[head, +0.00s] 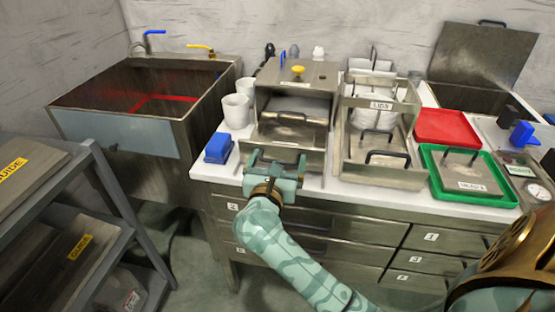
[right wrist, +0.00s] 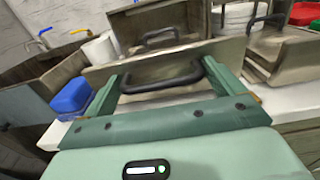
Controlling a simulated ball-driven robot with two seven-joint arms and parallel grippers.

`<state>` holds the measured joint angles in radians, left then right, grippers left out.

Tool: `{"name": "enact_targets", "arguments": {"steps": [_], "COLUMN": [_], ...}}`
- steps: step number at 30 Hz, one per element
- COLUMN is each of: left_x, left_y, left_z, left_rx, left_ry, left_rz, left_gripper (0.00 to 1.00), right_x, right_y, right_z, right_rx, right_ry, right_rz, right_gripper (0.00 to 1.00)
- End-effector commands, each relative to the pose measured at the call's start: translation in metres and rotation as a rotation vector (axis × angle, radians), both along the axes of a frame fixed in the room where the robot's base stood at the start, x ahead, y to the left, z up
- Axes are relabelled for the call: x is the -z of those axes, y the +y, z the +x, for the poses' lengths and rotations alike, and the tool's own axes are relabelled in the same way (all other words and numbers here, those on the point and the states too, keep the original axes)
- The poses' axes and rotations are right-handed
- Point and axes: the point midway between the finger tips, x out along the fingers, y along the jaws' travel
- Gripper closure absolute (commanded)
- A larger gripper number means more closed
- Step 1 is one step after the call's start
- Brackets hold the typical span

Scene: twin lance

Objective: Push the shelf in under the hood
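The hood (head: 322,76) is a metal box with a yellow knob on top, standing on the white counter. The shelf (head: 312,157) is a metal tray sticking out at the front below the hood; its front panel also shows in the right wrist view (right wrist: 185,66). My right gripper (head: 277,161) is at the shelf's front. In the right wrist view its green fingers (right wrist: 164,88) are spread wide, with a black handle (right wrist: 160,84) on the shelf's front showing between them. I cannot tell whether they touch the shelf. My left gripper is not in view.
A blue box (head: 218,148) and white cups (head: 237,108) stand left of the hood. A metal rack labelled lids (head: 383,178) stands close on the right, then a green tray (head: 500,199) and a red tray (head: 441,127). A sink (head: 125,135) is at the left.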

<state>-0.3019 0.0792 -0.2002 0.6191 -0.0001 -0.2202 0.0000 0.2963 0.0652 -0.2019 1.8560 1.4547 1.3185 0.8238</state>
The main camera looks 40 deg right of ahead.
Motion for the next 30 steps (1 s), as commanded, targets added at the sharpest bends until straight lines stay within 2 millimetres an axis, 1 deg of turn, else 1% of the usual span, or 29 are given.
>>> {"name": "enact_targets", "arguments": {"steps": [1,2,3,4,10,14,20,27,30], "left_x": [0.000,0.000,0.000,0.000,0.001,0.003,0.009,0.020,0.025], "left_y": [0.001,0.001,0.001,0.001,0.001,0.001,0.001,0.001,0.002], "left_z": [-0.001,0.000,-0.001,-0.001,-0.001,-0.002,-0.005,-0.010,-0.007], "left_rx": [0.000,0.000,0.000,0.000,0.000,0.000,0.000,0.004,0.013], "left_ry": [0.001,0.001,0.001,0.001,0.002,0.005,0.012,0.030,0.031], "left_rz": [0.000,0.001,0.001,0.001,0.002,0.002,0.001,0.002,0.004], "left_gripper": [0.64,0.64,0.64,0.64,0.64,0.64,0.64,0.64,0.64], "right_x": [0.000,0.000,0.000,0.000,0.000,0.001,0.002,0.003,0.003], "right_y": [0.000,0.000,0.000,0.000,-0.004,-0.014,-0.045,-0.090,-0.106], "right_z": [0.000,0.000,0.000,0.000,0.003,0.012,0.039,0.076,0.090], "right_rx": [0.000,0.000,0.000,0.000,0.001,0.001,0.002,0.003,0.002], "right_ry": [0.000,0.000,0.000,0.000,0.000,0.000,0.000,0.001,0.001], "right_rz": [0.000,0.000,0.000,0.000,0.000,0.000,-0.003,-0.002,-0.001], "right_gripper": [0.22,0.31,0.42,0.49,0.49,0.49,0.49,0.49,0.49]}}
